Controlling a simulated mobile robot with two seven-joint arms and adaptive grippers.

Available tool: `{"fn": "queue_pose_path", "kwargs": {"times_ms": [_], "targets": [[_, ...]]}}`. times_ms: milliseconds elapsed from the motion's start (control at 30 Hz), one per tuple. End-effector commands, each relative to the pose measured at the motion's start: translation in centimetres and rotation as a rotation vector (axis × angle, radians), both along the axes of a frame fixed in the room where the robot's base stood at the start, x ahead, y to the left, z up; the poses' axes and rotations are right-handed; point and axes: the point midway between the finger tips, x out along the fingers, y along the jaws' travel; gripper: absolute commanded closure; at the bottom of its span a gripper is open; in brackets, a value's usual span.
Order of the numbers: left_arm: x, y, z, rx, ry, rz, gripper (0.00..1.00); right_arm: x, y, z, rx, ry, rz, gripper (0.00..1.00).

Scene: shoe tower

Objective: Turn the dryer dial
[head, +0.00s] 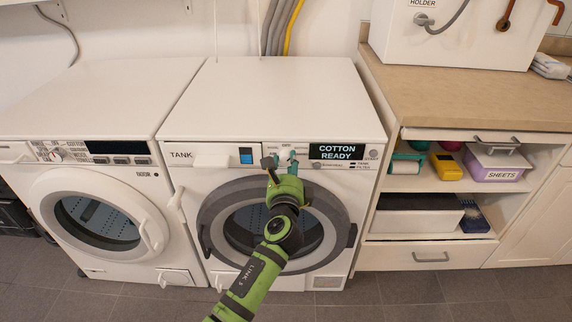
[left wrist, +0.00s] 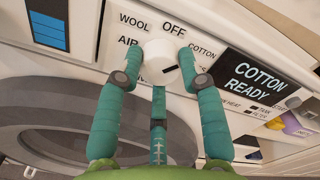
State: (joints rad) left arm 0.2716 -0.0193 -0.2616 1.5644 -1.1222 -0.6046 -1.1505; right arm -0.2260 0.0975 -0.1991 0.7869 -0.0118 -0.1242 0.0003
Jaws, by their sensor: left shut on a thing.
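The dryer (head: 240,113) stands in the middle of the head view, with its round door (head: 257,222) shut. Its white dial (left wrist: 159,60) sits on the front panel among the labels WOOL, OFF, COTTON and AIR. A short dark mark shows on the dial's lower right part. The dryer's display (left wrist: 257,84) reads COTTON READY. My left gripper (head: 285,160) is at the panel, just left of the display. In the left wrist view its teal fingers (left wrist: 160,72) are shut on the dial from both sides. My right gripper is not in view.
A washer (head: 98,160) stands to the left. A cabinet with open shelves (head: 440,186) is at the right, holding a lilac SHEETS box (head: 495,163) and a yellow item (head: 446,166). A tank drawer (head: 200,160) is left of the dial. Grey floor is clear in front.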

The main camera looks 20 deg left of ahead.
Motion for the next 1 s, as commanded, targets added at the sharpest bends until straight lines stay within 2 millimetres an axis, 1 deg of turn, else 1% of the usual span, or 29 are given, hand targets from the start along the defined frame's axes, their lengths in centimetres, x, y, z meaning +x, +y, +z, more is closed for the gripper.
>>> {"fn": "queue_pose_path", "kwargs": {"times_ms": [233,367,600,1000], "targets": [[0.0,-0.2,-0.2,-0.053,-0.012,-0.004,0.94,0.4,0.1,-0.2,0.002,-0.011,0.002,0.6],[0.0,-0.2,-0.3,-0.117,-0.031,-0.004,0.94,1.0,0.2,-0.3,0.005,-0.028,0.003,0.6],[0.0,-0.3,-0.3,-0.301,-0.084,-0.006,0.94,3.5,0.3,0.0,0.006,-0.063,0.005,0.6],[0.0,-0.3,-0.2,-0.563,-0.158,-0.006,0.94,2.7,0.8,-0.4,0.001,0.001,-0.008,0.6]]}}
